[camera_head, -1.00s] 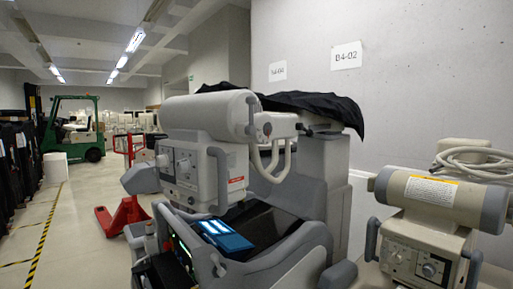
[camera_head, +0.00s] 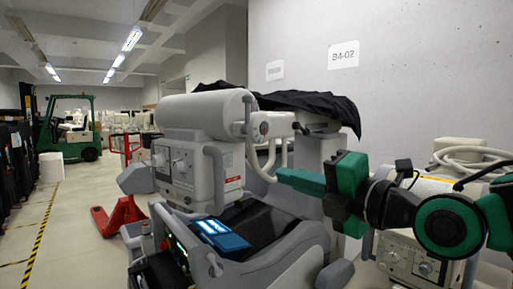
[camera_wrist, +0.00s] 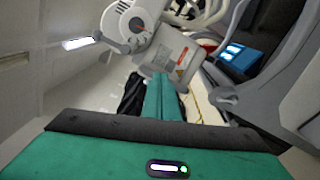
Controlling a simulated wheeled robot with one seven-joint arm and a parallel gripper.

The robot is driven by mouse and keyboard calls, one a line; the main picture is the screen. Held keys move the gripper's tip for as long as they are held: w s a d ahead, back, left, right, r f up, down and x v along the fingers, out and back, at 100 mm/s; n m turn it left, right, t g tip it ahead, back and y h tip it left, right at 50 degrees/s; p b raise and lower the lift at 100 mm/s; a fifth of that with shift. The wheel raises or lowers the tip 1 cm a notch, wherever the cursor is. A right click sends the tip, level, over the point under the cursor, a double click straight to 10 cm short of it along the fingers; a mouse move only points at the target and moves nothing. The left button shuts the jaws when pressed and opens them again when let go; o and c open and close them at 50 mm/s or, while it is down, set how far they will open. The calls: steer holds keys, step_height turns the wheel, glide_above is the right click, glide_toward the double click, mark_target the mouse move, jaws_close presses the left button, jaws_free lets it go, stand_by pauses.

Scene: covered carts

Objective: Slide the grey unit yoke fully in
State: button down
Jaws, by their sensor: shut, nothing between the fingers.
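The grey unit (camera_head: 335,170) stands in the middle of the head view, partly under a black cover. Its yoke (camera_head: 270,125) carries a cylindrical tube head (camera_head: 205,112) with a control box (camera_head: 188,165) below. The yoke lies between tube head and column; part of its link to the column is hidden. My gripper (camera_head: 285,179) is shut and empty, to the right of the control box, apart from it in the head view. In the wrist view, the green fingers (camera_wrist: 160,88) are together and point towards the control box (camera_wrist: 178,58); contact there cannot be told.
A beige unit (camera_head: 400,255) with coiled cable stands at right, partly behind my arm. The black cover (camera_head: 300,102) drapes over the grey unit's top. A blue screen panel (camera_head: 220,235) lies below the control box. A concrete wall is behind; a clear aisle runs left.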

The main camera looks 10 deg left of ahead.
steer(key=shift+n+y, duration=0.7)
steer(key=shift+n, duration=0.2)
steer(key=shift+w+a+r, duration=0.9)
steer(key=shift+w+a, duration=0.3)
steer(key=shift+a, duration=0.3)
steer(key=shift+w+a+r, duration=0.9)
steer(key=shift+w+a, duration=0.35)
steer(key=shift+a, duration=0.2)
steer(key=shift+w+a+r, duration=0.9)
steer(key=shift+w+a, duration=0.3)
steer(key=shift+a, duration=0.3)
